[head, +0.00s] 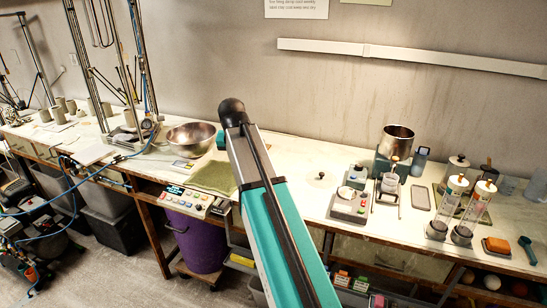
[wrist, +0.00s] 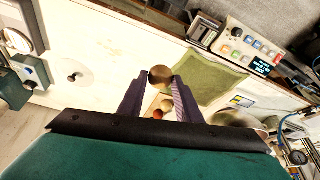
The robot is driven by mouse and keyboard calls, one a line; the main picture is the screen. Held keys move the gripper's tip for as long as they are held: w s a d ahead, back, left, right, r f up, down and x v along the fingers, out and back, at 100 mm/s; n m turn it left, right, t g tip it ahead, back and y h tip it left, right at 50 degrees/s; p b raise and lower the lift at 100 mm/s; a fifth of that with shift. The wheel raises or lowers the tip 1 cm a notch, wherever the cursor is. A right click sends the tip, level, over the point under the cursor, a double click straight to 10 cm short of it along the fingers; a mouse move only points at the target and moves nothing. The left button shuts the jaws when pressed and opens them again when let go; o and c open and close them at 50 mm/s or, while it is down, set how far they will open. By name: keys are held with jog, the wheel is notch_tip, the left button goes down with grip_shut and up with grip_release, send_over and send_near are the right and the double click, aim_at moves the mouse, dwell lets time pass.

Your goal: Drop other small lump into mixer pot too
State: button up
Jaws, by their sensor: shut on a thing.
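My gripper (wrist: 161,79) is shut on a small round brownish lump (wrist: 160,75), held at the fingertips in the wrist view. My arm's upper end and gripper are not clear in the head view, where the arm rises from the bottom and hides part of the bench. A steel pot (head: 397,140) on a teal stand, likely the mixer pot, is right of the arm in the head view. A pale small thing (wrist: 166,104) and an orange spot (wrist: 158,114) show between the fingers; I cannot tell what they are.
A wide steel bowl (head: 190,139) and a green cloth (head: 212,177) lie left of the arm. A white disc (head: 320,178) lies on open bench.

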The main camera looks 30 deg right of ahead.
jog(key=s+a+f+n+y, duration=0.1)
jog(key=s+a+n, duration=0.1)
jog(key=a, duration=0.6)
jog(key=s+a+f+n+t+y+b, duration=0.1)
jog(key=s+a+n, duration=0.2)
jog(key=a+n, duration=0.2)
jog(key=a, duration=0.3)
jog(key=shift+f+y, duration=0.3)
jog(key=shift+s+a, duration=0.1)
